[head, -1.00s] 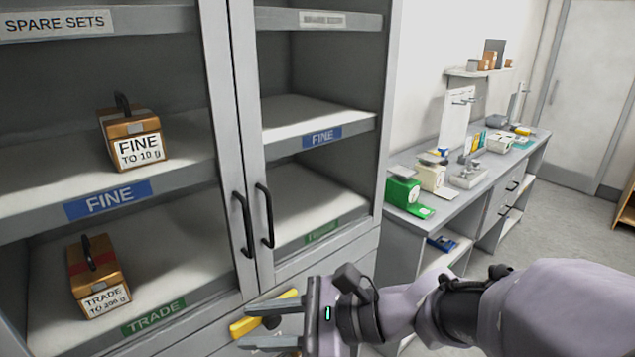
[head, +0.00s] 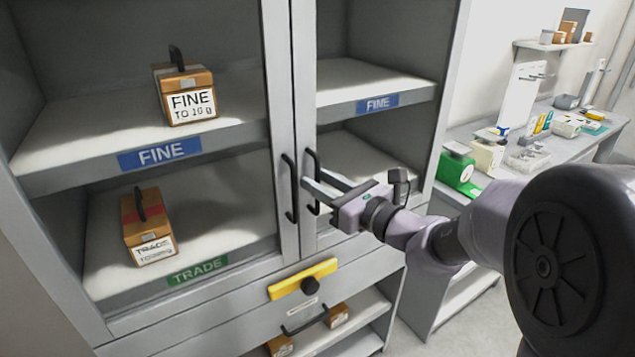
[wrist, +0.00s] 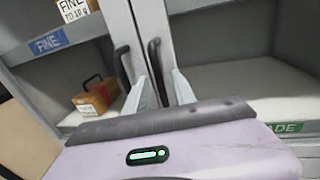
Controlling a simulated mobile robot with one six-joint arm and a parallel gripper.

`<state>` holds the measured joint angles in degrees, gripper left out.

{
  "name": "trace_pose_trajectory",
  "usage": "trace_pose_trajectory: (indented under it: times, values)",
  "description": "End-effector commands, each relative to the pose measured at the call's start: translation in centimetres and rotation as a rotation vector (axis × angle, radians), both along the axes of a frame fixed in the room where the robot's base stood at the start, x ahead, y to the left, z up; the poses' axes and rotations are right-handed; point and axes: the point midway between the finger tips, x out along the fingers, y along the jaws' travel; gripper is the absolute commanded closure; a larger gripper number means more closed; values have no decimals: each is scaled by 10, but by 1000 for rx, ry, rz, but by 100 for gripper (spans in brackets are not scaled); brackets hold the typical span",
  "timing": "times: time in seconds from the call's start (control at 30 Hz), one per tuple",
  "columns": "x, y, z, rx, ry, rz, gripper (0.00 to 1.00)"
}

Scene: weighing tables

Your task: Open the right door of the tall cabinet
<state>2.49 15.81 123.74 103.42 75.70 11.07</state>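The tall cabinet (head: 283,90) has two framed doors whose inner edges meet; both look shut. The right door's black bar handle (head: 313,160) stands upright beside the left door's handle (head: 289,190). My gripper (head: 314,177) is at the right handle, with its two fingers apart. In the wrist view, the right handle (wrist: 154,62) runs down between the fingertips (wrist: 161,84), and the left handle (wrist: 122,66) is outside them to the left. I cannot tell whether a finger touches the handle. The handle's lower part is partly hidden by the fingers.
A FINE box (head: 184,93) and a TRADE box (head: 147,226) sit on shelves behind the left door. A yellow bar with a black knob (head: 303,279) is on the front below the doors. A bench with scales (head: 457,169) stands at the right.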

Motion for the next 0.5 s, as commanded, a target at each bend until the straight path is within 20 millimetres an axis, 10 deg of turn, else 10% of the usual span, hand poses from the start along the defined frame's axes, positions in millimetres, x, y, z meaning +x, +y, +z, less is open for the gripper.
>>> trace_pose_trajectory:
  times: [0.37, 0.5]
  values:
    - [8, 8, 0, -1, 0, 0, 68]
    - [8, 8, 0, -1, 0, 0, 90]
